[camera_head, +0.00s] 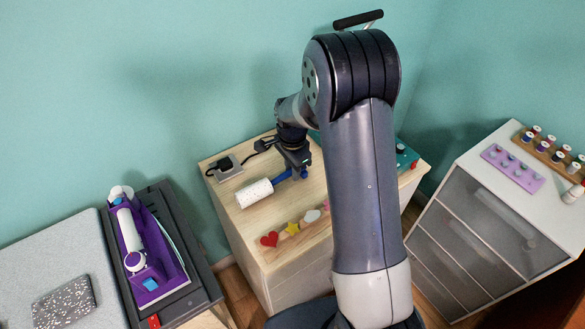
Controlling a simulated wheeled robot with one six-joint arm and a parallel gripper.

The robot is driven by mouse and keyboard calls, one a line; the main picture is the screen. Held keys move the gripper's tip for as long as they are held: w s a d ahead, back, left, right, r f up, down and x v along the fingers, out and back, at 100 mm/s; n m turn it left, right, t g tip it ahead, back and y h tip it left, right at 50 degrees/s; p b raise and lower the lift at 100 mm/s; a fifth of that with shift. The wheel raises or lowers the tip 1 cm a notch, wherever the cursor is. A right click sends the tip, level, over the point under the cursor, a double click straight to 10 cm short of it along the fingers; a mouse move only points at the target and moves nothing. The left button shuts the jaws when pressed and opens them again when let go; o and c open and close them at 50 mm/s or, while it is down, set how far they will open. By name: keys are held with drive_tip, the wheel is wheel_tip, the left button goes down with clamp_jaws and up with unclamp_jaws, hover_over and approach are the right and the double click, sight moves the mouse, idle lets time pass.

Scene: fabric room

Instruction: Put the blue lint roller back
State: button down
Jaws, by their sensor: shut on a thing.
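The blue lint roller has a white, speckled roll (255,194) and a blue handle (282,177). It is over the left part of the light wood cabinet top (250,222), its roll pointing to the lower left. My gripper (298,170) is shut on the handle end, at the roller's upper right. The jaws are small and dark here, so the exact grip is hard to see. I cannot tell whether the roll touches the cabinet top or is just above it.
A grey plate with a black device and cable (226,168) lies behind the roller. A red heart (269,239), yellow star (292,228) and white cloud (312,216) line the front edge. My arm hides the cabinet's middle.

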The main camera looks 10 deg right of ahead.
drive_tip(key=c, duration=1.3)
unclamp_jaws()
drive_tip(key=shift+f, duration=0.15)
drive_tip(key=shift+o, duration=0.2)
wheel_tip(320, 180, up, 12)
drive_tip(key=shift+r, duration=0.2)
